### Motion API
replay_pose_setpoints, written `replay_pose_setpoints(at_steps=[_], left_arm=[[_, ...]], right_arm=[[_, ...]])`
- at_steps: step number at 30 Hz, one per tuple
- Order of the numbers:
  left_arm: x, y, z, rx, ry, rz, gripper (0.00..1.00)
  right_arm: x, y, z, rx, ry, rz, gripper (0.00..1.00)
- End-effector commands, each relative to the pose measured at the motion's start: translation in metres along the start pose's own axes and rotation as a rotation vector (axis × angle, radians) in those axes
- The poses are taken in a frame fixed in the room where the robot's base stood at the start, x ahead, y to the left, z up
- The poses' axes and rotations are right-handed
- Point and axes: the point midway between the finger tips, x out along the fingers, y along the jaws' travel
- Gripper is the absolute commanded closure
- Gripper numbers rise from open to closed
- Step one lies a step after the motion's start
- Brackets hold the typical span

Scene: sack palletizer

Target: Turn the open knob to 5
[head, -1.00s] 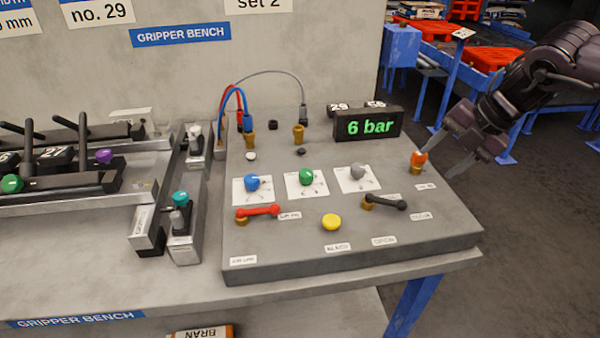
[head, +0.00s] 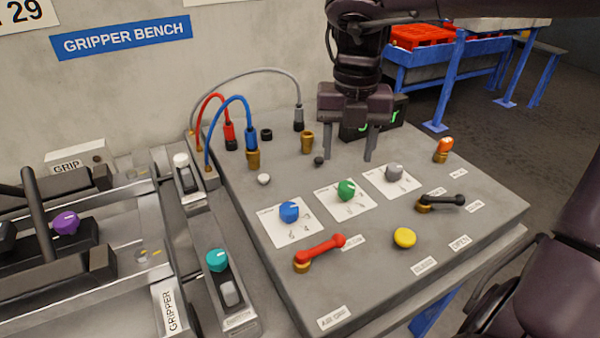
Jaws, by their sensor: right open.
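Three knobs sit on white dial cards on the sloped grey panel (head: 300,278): a blue knob (head: 289,212), a green knob (head: 346,190) and a grey knob (head: 394,172). The cards' print is too small to tell which knob is the open knob or its setting. My right gripper (head: 350,156) points down, open and empty, its fingers apart behind the green and grey knobs. It touches no knob that I can see. It hides most of the display (head: 388,119). My left gripper is not in view.
A red lever (head: 320,249), a yellow button (head: 404,238), a black lever (head: 441,202) and an orange knob (head: 443,148) surround the cards. Hoses arch at the panel's back left. A teal knob (head: 215,260) and purple knob (head: 65,222) lie left.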

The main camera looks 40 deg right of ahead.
Motion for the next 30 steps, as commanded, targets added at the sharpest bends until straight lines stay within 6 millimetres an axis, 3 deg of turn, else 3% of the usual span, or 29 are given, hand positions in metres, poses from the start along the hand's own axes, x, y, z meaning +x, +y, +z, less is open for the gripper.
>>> replay_pose_setpoints(at_steps=[5, 16, 28, 30], left_arm=[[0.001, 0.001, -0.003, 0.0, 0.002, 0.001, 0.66], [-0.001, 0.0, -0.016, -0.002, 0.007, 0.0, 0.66], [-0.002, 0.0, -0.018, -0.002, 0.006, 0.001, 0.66], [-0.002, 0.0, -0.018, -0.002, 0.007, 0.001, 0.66]], right_arm=[[0.015, -0.001, -0.002, -0.001, 0.003, -0.005, 0.48], [0.069, -0.001, -0.001, -0.001, 0.003, -0.003, 0.48], [0.078, -0.001, -0.001, 0.0, 0.0, -0.002, 0.48], [0.078, -0.001, -0.001, 0.0, 0.0, -0.002, 0.57]])
